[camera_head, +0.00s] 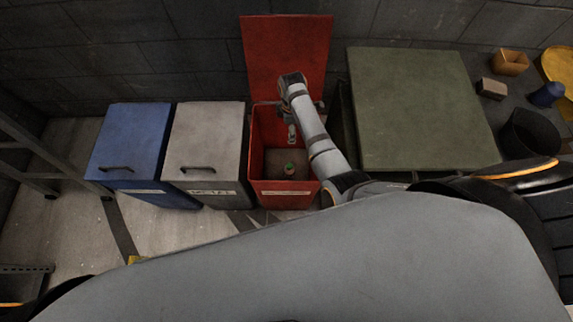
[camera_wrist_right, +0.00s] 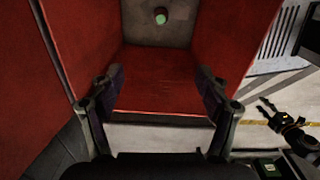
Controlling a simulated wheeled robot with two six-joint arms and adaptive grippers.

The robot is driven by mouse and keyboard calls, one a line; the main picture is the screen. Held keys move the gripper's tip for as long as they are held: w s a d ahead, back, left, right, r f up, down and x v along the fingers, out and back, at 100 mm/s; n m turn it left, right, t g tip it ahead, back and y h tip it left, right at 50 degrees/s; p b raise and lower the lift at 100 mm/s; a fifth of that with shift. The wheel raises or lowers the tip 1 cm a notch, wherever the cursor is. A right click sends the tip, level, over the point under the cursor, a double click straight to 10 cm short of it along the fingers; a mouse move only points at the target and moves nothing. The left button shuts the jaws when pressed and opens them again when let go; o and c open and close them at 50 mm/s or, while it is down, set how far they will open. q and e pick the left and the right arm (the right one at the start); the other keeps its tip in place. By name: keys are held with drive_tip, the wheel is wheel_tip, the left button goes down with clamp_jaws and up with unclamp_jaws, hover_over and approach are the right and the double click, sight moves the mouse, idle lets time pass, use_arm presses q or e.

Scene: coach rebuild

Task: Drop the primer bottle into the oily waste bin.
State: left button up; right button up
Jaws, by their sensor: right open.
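The oily waste bin is the red bin (camera_head: 257,150) with its lid (camera_head: 287,50) standing open against the wall. The primer bottle, a small dark bottle with a green cap (camera_head: 290,168), is inside the bin, low down. Its green top also shows near the upper edge of the right wrist view (camera_wrist_right: 160,17). My right gripper (camera_head: 292,132) hangs down over the bin opening. My left gripper does not show in the head view.
A grey bin (camera_head: 205,140) and a blue bin (camera_head: 130,145), both closed, stand left of the red bin. A green-topped cabinet (camera_head: 420,105) stands to the right.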

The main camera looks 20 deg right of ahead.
drive_tip(key=shift+r, duration=1.95)
